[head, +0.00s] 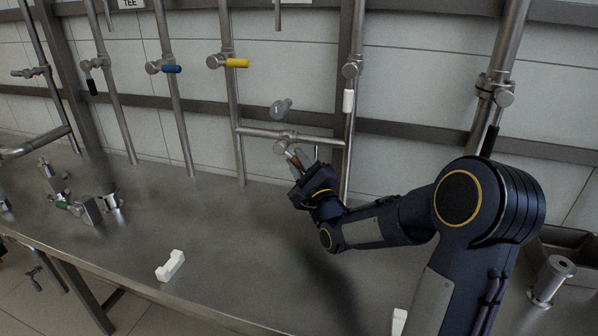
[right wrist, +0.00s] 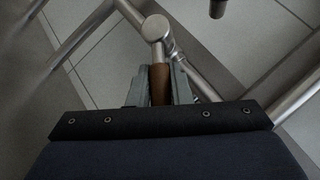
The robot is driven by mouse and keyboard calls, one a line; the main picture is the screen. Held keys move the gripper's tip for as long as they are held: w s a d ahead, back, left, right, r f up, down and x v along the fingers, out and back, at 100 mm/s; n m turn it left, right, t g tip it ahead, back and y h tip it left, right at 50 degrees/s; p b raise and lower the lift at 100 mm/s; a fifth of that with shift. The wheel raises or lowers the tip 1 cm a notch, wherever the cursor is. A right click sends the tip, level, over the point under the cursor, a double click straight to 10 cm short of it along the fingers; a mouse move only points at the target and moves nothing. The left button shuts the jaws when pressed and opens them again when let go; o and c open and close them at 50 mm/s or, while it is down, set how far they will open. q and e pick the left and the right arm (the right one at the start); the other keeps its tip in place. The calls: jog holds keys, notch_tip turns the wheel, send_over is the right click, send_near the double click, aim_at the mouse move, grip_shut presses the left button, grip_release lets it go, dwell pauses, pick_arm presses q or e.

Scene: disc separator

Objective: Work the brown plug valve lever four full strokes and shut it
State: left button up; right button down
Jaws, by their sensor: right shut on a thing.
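The brown plug valve lever (right wrist: 160,84) shows in the right wrist view between the two fingers of my right gripper (right wrist: 160,88). Its metal hub (right wrist: 156,28) sits on a pipe just beyond the fingertips. In the head view the valve body (head: 281,147) is on the short horizontal pipe, and the lever (head: 296,160) points down and to the right from it. My right gripper (head: 300,161) is shut on the lever there; the gripper hides most of the lever. My left gripper is not in view.
Levers in blue (head: 171,69), yellow (head: 237,63), black (head: 92,87) and white (head: 348,101) hang on nearby pipes.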

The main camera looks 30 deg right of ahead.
dwell(0.3)
jog(key=c, duration=1.3)
grip_release()
jog(key=shift+b+v, duration=0.4)
jog(key=shift+v, duration=3.5)
